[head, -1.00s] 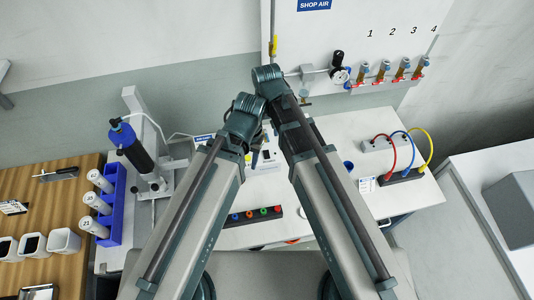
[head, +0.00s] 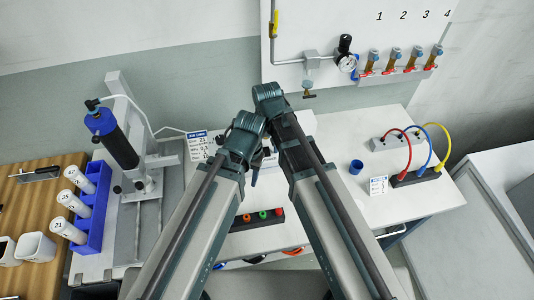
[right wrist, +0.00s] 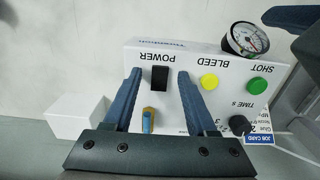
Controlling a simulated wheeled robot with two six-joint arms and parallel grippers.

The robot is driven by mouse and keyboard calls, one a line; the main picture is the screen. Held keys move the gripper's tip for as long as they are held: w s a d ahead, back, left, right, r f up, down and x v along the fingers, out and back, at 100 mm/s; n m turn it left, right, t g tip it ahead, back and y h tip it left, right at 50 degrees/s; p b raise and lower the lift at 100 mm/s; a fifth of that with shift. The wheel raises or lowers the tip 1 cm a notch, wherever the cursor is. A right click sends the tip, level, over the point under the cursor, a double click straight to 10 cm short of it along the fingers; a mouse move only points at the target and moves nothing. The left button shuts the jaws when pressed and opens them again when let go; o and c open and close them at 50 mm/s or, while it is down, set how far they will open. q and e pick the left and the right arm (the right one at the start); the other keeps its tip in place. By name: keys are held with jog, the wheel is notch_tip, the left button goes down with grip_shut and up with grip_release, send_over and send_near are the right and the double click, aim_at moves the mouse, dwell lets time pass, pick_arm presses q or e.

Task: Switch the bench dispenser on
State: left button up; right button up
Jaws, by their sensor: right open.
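The bench dispenser is a white box (right wrist: 190,62) with upside-down lettering in the right wrist view. Its black POWER rocker (right wrist: 160,77) sits between the fingertips of my right gripper (right wrist: 160,73). The blue fingers are open, one on each side of the rocker, with nothing held; contact cannot be told. A yellow button (right wrist: 209,81), a green button (right wrist: 258,84) and a black knob (right wrist: 239,125) lie to the right on the same face. In the head view the dispenser is mostly hidden behind my arms.
In the head view, a blue tube rack (head: 92,222) and a syringe stand (head: 128,120) are at left.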

jog(key=shift+f, duration=0.1)
grip_shut()
jog(key=shift+w+a+g, duration=0.1)
jog(key=shift+w+g, duration=0.35)
jog(key=shift+g, duration=0.15)
jog(key=shift+w+g+b, duration=0.15)
jog(key=shift+g+b, duration=0.15)
jog(key=shift+g, duration=0.4)
jog(key=shift+g+h, duration=0.3)
jog(key=shift+g, duration=0.1)
jog(key=shift+s, duration=0.2)
grip_release()
